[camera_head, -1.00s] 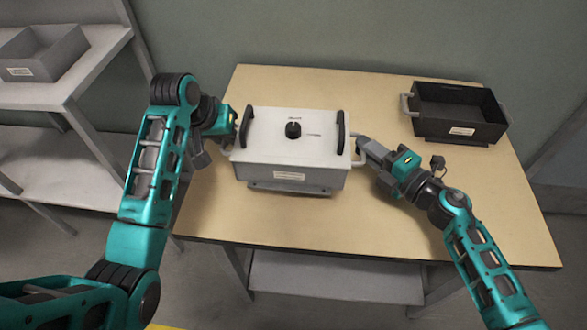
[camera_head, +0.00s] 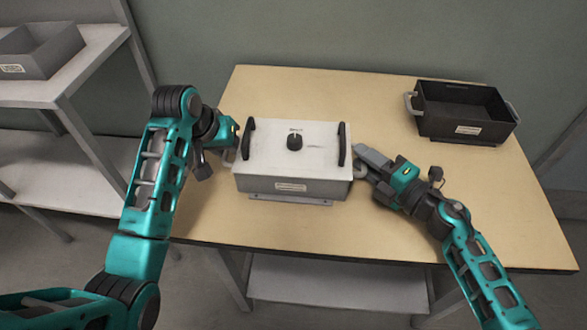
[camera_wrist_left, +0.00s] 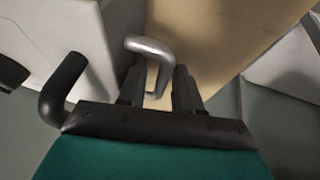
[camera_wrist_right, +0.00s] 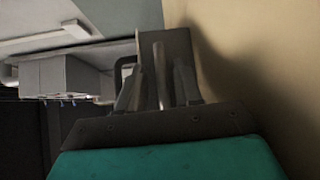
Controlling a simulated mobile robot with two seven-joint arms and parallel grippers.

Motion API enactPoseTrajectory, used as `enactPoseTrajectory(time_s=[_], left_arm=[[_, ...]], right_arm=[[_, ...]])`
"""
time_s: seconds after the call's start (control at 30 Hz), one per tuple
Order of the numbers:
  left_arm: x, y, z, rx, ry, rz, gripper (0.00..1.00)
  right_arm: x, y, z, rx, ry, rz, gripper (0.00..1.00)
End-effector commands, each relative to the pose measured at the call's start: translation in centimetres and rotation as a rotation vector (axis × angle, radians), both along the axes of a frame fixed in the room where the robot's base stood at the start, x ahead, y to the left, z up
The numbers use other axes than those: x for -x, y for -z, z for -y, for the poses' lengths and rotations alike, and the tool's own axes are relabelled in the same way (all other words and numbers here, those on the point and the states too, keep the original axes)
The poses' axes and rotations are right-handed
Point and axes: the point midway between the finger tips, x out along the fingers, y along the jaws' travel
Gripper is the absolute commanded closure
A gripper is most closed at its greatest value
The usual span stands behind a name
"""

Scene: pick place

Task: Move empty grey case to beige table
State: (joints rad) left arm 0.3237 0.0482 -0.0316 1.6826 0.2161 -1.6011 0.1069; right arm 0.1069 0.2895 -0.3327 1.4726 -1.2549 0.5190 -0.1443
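A light grey lidded case (camera_head: 292,183) with two black lid grips, a black knob and a front label stands upright on the beige table (camera_head: 440,215). Its lid is on, so its inside is hidden. My left gripper (camera_head: 236,143) is at its left side; in the left wrist view the fingers (camera_wrist_left: 157,90) stand apart around the silver side handle (camera_wrist_left: 150,46), with gaps beside the bar. My right gripper (camera_head: 360,158) is at its right side; in the right wrist view the fingers (camera_wrist_right: 157,88) stand apart around the other handle (camera_wrist_right: 160,72).
A black open tray (camera_head: 465,130) with side handles stands at the table's back right. A grey open bin (camera_head: 48,55) sits on a pale shelf rack (camera_head: 75,85) at the left. The table is clear in front of and behind the case.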

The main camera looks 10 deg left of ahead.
Motion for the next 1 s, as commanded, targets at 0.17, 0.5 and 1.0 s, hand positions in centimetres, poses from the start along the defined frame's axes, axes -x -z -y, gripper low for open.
enactPoseTrajectory(time_s=[0.17, 0.5, 1.0], left_arm=[[0.0, 0.0, 0.0, 0.0, 0.0, 0.001, 0.58], [0.6, -2.0, -0.6, -0.004, -0.003, 0.006, 0.58], [4.2, -10.3, -2.0, -0.001, -0.001, 0.004, 0.58]], right_arm=[[-0.1, 0.0, 0.2, 0.002, 0.004, 0.0, 0.59], [-0.1, 0.0, 0.3, 0.003, 0.006, 0.0, 0.59], [-0.1, 0.0, 0.3, 0.003, 0.007, 0.0, 0.59]])
